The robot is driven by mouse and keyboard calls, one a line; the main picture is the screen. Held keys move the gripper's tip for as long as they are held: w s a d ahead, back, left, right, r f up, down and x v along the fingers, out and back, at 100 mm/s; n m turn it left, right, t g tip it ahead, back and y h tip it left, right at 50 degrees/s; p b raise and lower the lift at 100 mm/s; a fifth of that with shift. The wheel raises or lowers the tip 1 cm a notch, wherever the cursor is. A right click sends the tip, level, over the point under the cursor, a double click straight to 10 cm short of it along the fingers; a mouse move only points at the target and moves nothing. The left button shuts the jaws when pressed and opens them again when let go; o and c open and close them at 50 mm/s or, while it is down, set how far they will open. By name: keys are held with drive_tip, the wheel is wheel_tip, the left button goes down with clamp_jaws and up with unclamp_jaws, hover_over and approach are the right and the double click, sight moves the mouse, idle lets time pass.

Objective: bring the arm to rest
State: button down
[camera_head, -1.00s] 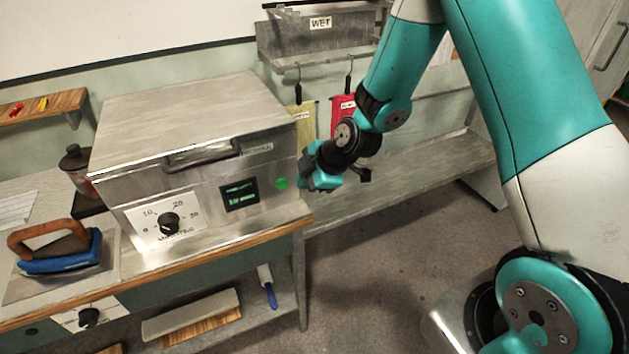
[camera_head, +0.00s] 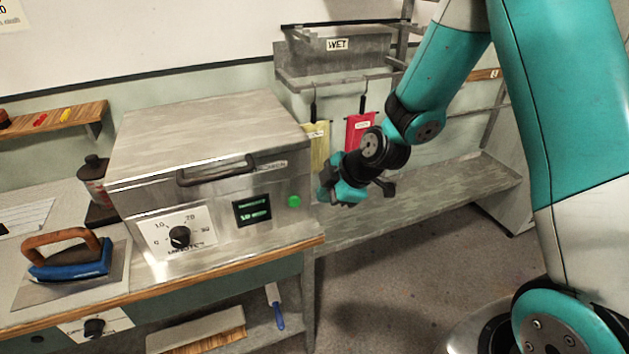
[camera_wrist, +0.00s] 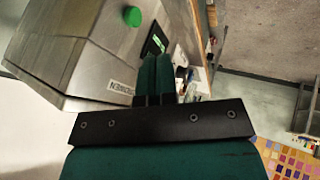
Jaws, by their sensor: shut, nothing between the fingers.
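My gripper (camera_head: 330,192) is to the right of a metal steamer box (camera_head: 215,165), close to its right front corner and its green button (camera_head: 294,201). In the wrist view, the two fingers (camera_wrist: 156,75) are side by side and shut, with nothing between them. The box's side (camera_wrist: 80,50) and green button (camera_wrist: 132,16) show beyond the fingers. I cannot tell from these views how far the fingertips are from the box. My arm reaches down from the upper right of the head view.
A yellow cloth (camera_head: 318,148) and a red cloth (camera_head: 358,131) hang from the rack marked WET (camera_head: 337,44) behind my gripper. A blue iron (camera_head: 70,262) stands on the bench at left. A low grey shelf (camera_head: 430,197) runs along the wall; floor to its front is clear.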

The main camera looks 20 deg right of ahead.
drive_tip(key=s+a+r+m+g, duration=0.2)
drive_tip(key=s+r, duration=0.3)
drive_tip(key=s, duration=0.3)
drive_tip(key=s+a+r+m+g+b, duration=0.1)
drive_tip(key=s+a+r+m, duration=0.2)
drive_tip(key=s, duration=0.5)
drive_tip(key=s+a+r+m+g+b, duration=0.1)
drive_tip(key=s+a+r+m+g, duration=0.1)
drive_tip(key=s+r+m, duration=0.2)
drive_tip(key=s+r, duration=0.3)
drive_tip(key=s, duration=0.2)
drive_tip(key=shift+a+m+g, duration=0.3)
drive_tip(key=shift+a, duration=0.1)
